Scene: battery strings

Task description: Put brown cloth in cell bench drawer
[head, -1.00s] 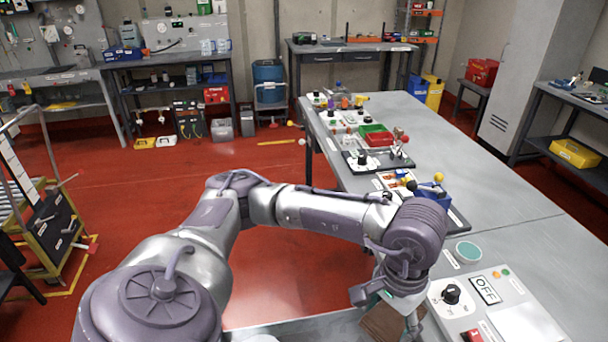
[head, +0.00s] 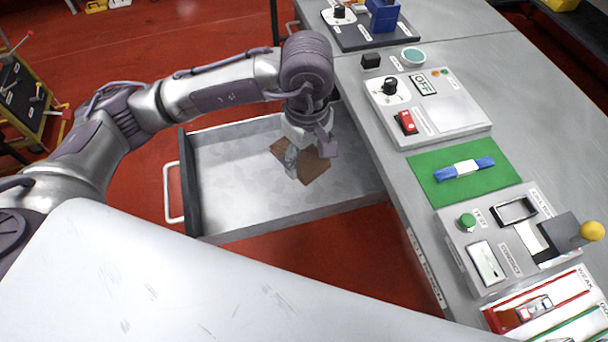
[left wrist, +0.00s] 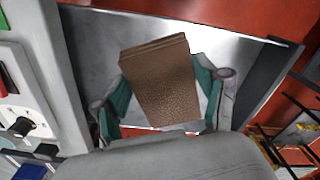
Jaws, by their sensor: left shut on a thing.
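The brown cloth (head: 313,168) is a folded, flat piece held by my left gripper (head: 305,158). It also shows in the left wrist view (left wrist: 160,82), between the two green-padded fingers of the gripper (left wrist: 163,95). The gripper is shut on it. The drawer (head: 225,165) of the bench is pulled open, with a dark front panel and a white handle at its left. In the head view the cloth and gripper are over the drawer's interior; the exact height above its floor is hard to tell. My right gripper is not in view.
The grey bench top (head: 480,60) lies to the right of the drawer. It carries a control panel with an OFF sign (head: 424,84), a green mat (head: 440,186) with a blue-and-white item, and a tester panel (head: 500,240). A small teal-topped dish (head: 413,56) stands behind the OFF panel.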

